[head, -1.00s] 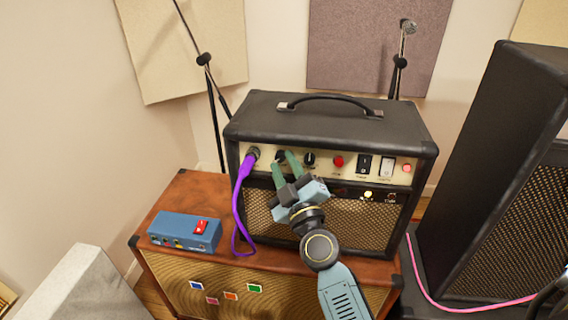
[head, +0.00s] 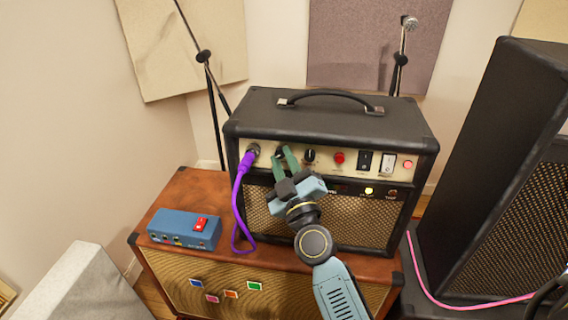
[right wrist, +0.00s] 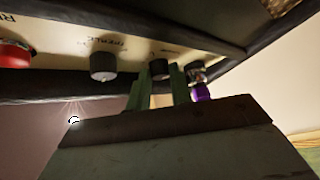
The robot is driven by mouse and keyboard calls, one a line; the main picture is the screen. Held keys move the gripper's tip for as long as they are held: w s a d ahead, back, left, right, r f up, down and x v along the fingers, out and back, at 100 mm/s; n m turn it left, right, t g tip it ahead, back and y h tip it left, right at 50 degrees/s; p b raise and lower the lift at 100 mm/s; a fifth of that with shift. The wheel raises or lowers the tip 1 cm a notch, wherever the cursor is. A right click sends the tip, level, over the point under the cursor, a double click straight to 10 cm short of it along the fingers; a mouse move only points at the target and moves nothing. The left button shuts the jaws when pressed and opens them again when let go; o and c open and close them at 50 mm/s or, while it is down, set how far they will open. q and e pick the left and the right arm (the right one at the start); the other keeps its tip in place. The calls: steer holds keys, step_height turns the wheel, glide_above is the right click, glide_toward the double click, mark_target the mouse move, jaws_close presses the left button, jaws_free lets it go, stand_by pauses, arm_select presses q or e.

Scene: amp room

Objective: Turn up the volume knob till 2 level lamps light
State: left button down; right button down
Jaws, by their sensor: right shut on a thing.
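The amplifier (head: 400,150) stands on a brown cabinet, its control panel facing me. My right gripper (head: 284,153) reaches up to the panel, its green fingers shut on a dark knob, the one nearest the cable socket. In the right wrist view the dark knob (right wrist: 160,68) sits between the two fingertips (right wrist: 160,82); its label is not readable. Below the panel one lamp (head: 369,190) glows yellow; another lamp (head: 392,192) to its right looks dim. The gripper may hide other lamps. My left gripper is not in view.
A purple cable (head: 240,195) is plugged in left of the held knob. A blue box (head: 185,230) sits on the brown cabinet (head: 160,210). A tall black speaker (head: 490,150) stands right.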

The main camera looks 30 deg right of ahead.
steer(key=shift+f+m+h, duration=0.2)
steer(key=shift+m+h, duration=0.2)
steer(key=shift+m, duration=0.1)
steer(key=shift+w+a+m+h+b, duration=0.1)
steer(key=shift+a+m+h+b, duration=0.05)
steer(key=shift+m+h+b, duration=0.8)
steer(key=m+h, duration=0.1)
steer(key=m, duration=0.1)
steer(key=shift+a+m, duration=0.1)
steer(key=shift+m, duration=0.25)
steer(key=shift+w+m+h, duration=0.1)
steer(key=shift+m+h, duration=0.6)
steer(key=shift+h, duration=0.05)
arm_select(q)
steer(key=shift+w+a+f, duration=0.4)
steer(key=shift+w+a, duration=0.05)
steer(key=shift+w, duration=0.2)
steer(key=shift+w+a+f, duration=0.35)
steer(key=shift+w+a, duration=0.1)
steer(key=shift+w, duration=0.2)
arm_select(e)
steer(key=shift+a+f+m+g+h, duration=0.1)
steer(key=shift+m+g+h, duration=0.25)
steer(key=shift+m+h, duration=0.85)
steer(key=shift+a+m+g+h, duration=0.1)
steer(key=shift+m+g+h, duration=0.25)
steer(key=shift+m+h, duration=0.8)
steer(key=shift+m+y, duration=0.25)
steer(key=shift+m, duration=0.3)
